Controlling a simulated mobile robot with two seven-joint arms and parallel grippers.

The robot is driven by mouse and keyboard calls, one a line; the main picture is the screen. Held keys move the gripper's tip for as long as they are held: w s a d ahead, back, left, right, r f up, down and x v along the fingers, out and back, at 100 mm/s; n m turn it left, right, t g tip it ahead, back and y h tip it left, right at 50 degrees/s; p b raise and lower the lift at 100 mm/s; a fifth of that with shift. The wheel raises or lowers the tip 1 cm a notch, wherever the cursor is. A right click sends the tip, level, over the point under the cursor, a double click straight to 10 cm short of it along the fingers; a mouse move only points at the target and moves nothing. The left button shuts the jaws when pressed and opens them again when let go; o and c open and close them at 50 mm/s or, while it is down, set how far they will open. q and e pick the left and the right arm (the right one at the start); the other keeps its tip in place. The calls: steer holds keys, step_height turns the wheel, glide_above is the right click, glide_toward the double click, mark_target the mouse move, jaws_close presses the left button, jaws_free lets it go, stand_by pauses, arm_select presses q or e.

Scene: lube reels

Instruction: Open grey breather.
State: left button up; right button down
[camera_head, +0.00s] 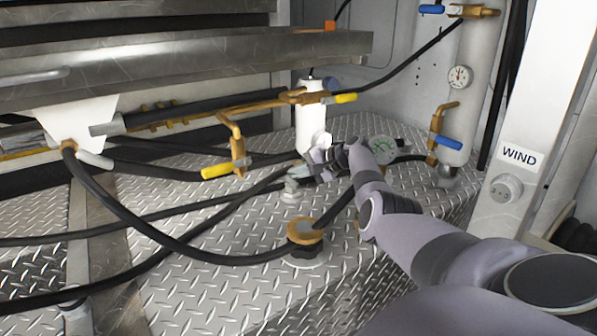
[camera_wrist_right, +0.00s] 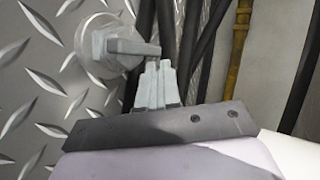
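The grey breather (camera_head: 291,187) is a small grey fitting with a handle, low on the tread-plate deck in the middle of the head view. In the right wrist view the breather (camera_wrist_right: 98,45) is a round grey cap with a flat bar handle pointing right. My right gripper (camera_head: 312,160) is at the breather, just to its upper right. In the right wrist view its fingers (camera_wrist_right: 158,68) are close together, with their tips at the free end of the handle. I cannot tell whether they touch it or pinch it. My left gripper is not in view.
A brass-capped filler (camera_head: 305,232) with a black hose stands in front. A white cylinder (camera_head: 310,128) with brass valves is behind. Black hoses cross the deck.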

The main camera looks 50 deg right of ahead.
steer(key=shift+a+f+y, duration=0.3)
steer(key=shift+a+f, duration=0.05)
steer(key=shift+a, duration=0.2)
steer(key=v, duration=0.3)
steer(key=p+v, duration=0.1)
steer(key=v, duration=0.2)
steer(key=shift+d+r, duration=0.2)
steer(key=shift+d, duration=0.1)
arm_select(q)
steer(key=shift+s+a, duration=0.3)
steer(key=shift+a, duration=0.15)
arm_select(e)
steer(key=shift+s+d+r, duration=0.3)
steer(key=shift+s+r, duration=0.15)
steer(key=shift+s, duration=0.05)
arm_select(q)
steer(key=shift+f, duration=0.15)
arm_select(e)
steer(key=shift+a, duration=0.1)
